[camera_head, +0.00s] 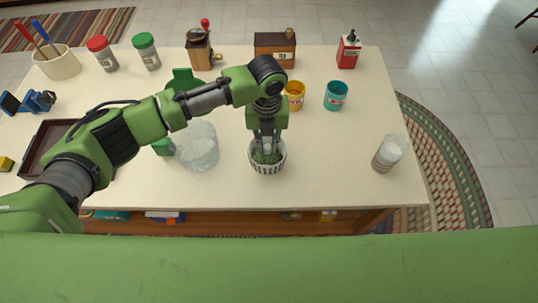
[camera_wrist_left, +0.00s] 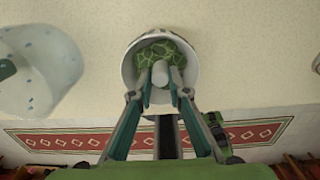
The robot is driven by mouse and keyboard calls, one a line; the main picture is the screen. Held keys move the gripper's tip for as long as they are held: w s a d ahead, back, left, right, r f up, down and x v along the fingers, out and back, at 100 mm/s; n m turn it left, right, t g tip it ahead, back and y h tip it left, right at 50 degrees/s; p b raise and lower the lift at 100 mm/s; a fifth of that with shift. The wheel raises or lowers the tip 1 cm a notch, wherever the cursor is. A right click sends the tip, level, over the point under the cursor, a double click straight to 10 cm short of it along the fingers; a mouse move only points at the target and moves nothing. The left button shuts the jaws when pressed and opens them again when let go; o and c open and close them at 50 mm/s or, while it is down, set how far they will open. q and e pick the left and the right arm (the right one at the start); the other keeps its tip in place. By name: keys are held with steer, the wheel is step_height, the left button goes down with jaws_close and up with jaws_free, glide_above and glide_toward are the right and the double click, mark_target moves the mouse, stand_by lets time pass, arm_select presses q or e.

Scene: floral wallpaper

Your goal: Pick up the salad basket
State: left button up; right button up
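The salad basket (camera_head: 267,167) is a small round white bowl with dark upright slots and green leaves inside. It stands near the front edge of the table. My left gripper (camera_head: 268,146) points down into it from above, with its fingertips over or among the leaves. In the left wrist view the basket (camera_wrist_left: 128,70) lies beyond the narrowly spaced fingers (camera_wrist_left: 161,86). A pale round-ended piece shows between the fingertips. I cannot tell whether they grip anything. My right gripper is not in view.
A clear glass bowl (camera_head: 198,148) stands close left of the basket. A yellow mug (camera_head: 296,97) and a teal mug (camera_head: 336,97) stand behind. A glass jar (camera_head: 390,153) is at the right. The table (camera_head: 330,170) is clear between basket and jar.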

arm_select(q)
step_height(320, 180, up, 13)
steer(key=p, duration=1.2)
stand_by(0.4)
steer(key=s+a+r+m+b, duration=0.1)
steer(key=a+r+m+b, duration=0.2)
steer(key=m, duration=0.9)
steer(key=s+a+r+m+b, duration=0.1)
steer(key=a+r+m+b, duration=0.2)
steer(key=a+m, duration=0.6)
steer(key=s+a+r+m+b, duration=0.2)
steer(key=a+m, duration=0.5)
steer(key=m, duration=0.8)
steer(key=shift+r+b, duration=0.65)
steer(key=shift+b, duration=0.6)
